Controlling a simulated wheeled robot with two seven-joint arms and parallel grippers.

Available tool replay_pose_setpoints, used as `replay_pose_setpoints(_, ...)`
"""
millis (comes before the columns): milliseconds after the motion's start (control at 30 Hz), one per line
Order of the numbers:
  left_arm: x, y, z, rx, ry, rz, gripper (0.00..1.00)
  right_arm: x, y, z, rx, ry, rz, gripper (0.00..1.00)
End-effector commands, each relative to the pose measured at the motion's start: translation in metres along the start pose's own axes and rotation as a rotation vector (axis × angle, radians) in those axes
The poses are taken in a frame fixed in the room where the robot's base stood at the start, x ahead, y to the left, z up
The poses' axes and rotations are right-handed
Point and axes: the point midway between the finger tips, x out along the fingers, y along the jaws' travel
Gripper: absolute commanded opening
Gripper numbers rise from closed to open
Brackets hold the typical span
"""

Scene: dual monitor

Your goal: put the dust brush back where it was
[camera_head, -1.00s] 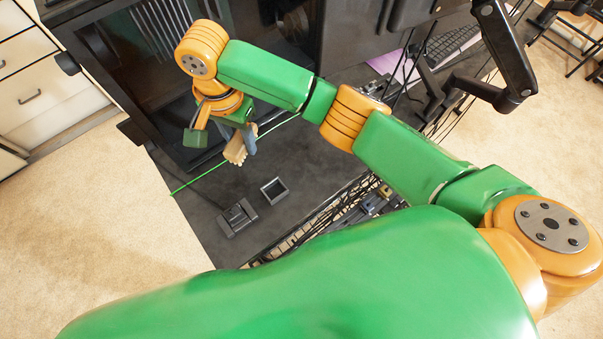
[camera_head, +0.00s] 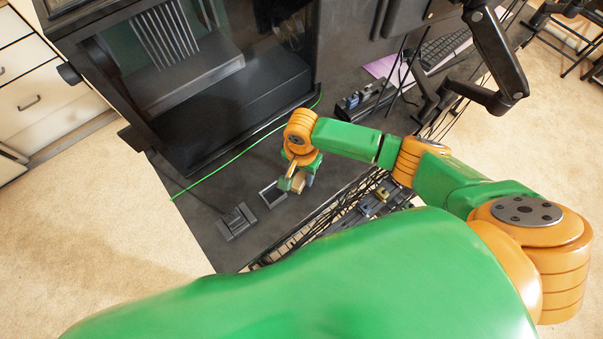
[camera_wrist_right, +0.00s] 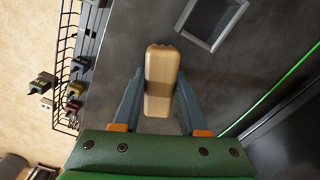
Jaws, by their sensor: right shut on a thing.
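The dust brush, a tan wooden block (camera_wrist_right: 158,78), is between the fingers of my right gripper (camera_wrist_right: 157,98), which is shut on it. In the head view my right gripper (camera_head: 297,181) is over the dark desk, just right of a small square open tray with a grey rim (camera_head: 272,194). The brush (camera_head: 299,184) shows there as a small tan patch, partly covered by the gripper. In the wrist view the tray (camera_wrist_right: 238,18) lies beyond the brush, to the upper right. I cannot tell whether the brush touches the desk. My left gripper is not in view.
A black stand-like object (camera_head: 237,222) lies left of the tray. A black glass-fronted cabinet (camera_head: 215,125) stands behind, with a green cable (camera_head: 225,153) along its front. A black wire rack (camera_head: 325,215) lines the near desk edge. Bare desk (camera_head: 190,190) lies to the left.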

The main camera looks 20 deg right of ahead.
Motion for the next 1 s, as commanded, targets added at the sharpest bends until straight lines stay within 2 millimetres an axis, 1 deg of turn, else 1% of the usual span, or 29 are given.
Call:
replay_pose_setpoints(33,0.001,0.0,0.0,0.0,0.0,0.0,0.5,0.003,0.0,0.0,0.001,0.001,0.001,0.0)
replay_pose_setpoints(333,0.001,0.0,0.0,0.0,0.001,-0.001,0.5,0.005,0.0,0.0,0.001,0.0,0.0,0.0)
replay_pose_setpoints(367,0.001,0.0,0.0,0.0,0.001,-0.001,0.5,0.006,0.0,0.0,0.001,0.0,-0.001,0.45)
replay_pose_setpoints(400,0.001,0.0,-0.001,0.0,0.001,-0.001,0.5,0.005,-0.001,0.0,0.001,0.0,-0.001,0.55)
replay_pose_setpoints(467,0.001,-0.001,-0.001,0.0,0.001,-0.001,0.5,0.005,-0.001,0.0,0.001,0.0,-0.001,0.71)
replay_pose_setpoints(733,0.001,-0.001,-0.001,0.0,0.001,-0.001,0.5,0.005,-0.001,0.0,0.001,0.0,-0.001,0.72)
replay_pose_setpoints(800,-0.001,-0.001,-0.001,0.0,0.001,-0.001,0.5,0.002,-0.001,0.0,0.0,0.001,-0.001,0.72)
replay_pose_setpoints(867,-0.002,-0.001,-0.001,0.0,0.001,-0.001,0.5,-0.006,-0.001,0.0,-0.001,0.0,-0.002,0.72)
replay_pose_setpoints(967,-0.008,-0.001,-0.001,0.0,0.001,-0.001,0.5,-0.028,-0.001,0.0,0.0,0.001,-0.004,0.72)
replay_pose_setpoints(1000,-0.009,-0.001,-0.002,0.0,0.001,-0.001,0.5,-0.039,-0.002,0.0,0.0,0.0,-0.005,0.72)
